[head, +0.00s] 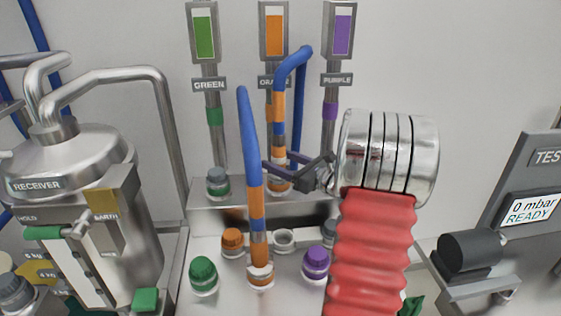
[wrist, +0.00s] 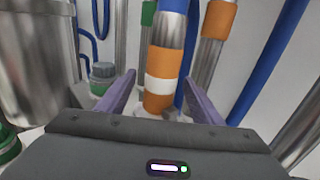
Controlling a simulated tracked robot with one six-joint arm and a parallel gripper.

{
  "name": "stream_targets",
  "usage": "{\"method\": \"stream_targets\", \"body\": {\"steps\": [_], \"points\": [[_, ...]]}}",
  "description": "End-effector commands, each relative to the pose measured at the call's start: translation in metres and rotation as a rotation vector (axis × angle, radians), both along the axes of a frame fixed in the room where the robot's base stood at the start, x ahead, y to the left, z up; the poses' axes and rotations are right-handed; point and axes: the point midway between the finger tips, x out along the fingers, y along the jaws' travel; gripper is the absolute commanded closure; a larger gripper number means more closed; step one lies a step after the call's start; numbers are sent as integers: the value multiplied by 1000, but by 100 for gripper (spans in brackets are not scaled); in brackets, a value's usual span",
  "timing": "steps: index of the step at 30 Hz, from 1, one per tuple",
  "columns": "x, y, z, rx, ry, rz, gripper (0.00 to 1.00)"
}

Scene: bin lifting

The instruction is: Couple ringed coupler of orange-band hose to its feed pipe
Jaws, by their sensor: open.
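My gripper (head: 278,172) is open, its two dark purple fingers on either side of an upright blue hose with orange bands (head: 279,100). In the wrist view this hose's coupler (wrist: 160,86) has a white ring between orange bands and stands between the fingers (wrist: 160,95). Its foot is near the rear ledge below the orange sign; whether it is seated is hidden. The orange-banded metal feed pipe (wrist: 214,50) rises just right of it in the wrist view. A second orange-band hose (head: 257,205) stands upright in front, with a pale ring near its foot.
Green (head: 204,275), orange (head: 232,242) and purple (head: 316,262) caps stand on the front deck. My red-sleeved arm covers the right side. The steel receiver (head: 75,165) stands left. A tester reading "0 mbar READY" (head: 530,208) is at right.

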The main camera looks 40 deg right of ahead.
Motion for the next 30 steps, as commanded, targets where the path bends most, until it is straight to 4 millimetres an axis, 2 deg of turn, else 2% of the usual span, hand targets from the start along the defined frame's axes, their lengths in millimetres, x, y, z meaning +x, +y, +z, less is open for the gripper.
{"method": "stream_targets", "body": {"steps": [6, 14, 30], "points": [[0, 0, 0, 0, -1, 0, 26], [0, 0, 2, -1, -2, 0, 26], [0, 0, 31, -2, -2, -1, 26]]}}
